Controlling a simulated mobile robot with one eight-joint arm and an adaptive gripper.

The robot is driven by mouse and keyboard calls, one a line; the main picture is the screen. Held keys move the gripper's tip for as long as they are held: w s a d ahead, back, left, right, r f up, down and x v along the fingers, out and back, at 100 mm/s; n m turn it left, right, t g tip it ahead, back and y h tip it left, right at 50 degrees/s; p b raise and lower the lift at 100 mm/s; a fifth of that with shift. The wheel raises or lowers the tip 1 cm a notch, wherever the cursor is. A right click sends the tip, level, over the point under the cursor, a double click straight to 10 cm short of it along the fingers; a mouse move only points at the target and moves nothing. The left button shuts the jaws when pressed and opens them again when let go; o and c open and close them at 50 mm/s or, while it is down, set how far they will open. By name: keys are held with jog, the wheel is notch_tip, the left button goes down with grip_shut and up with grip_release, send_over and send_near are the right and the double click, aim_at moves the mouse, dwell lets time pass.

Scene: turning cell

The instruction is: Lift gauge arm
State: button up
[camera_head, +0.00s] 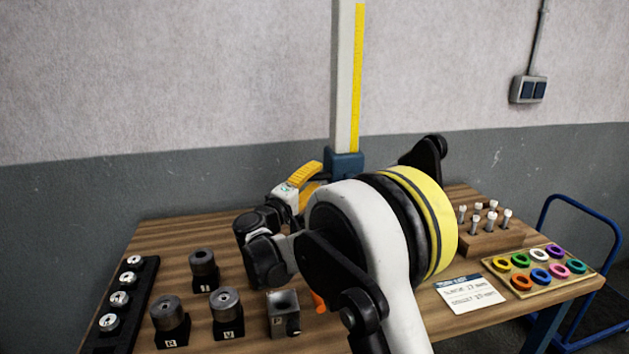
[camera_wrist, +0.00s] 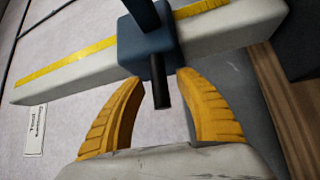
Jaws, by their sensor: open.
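A pale upright post (camera_head: 344,80) with a yellow scale strip stands at the back of the table. A blue slider block (camera_head: 346,164) sits low on it; I take this block and its black rod for the gauge arm. In the wrist view the blue block (camera_wrist: 147,45) grips the post, and the black rod (camera_wrist: 160,88) sticks out toward me. My gripper (camera_wrist: 158,80) is open, its yellow curved fingers on either side of the rod, with gaps visible. In the head view my gripper (camera_head: 312,172) is just left of the block. My arm hides part of the post's base.
Dark cylindrical parts on blocks (camera_head: 226,300) and a black rack (camera_head: 125,295) stand at the left. A wooden peg block (camera_head: 490,238), a tray of coloured rings (camera_head: 530,283) and a paper card (camera_head: 467,293) are at the right. A blue cart frame (camera_head: 590,208) stands beyond the table.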

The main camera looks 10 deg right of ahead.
grip_shut()
jog(key=shift+r, duration=0.15)
notch_tip(320, 180, up, 36)
jog(key=p, duration=2.2)
jog(key=shift+r, duration=0.25)
grip_release()
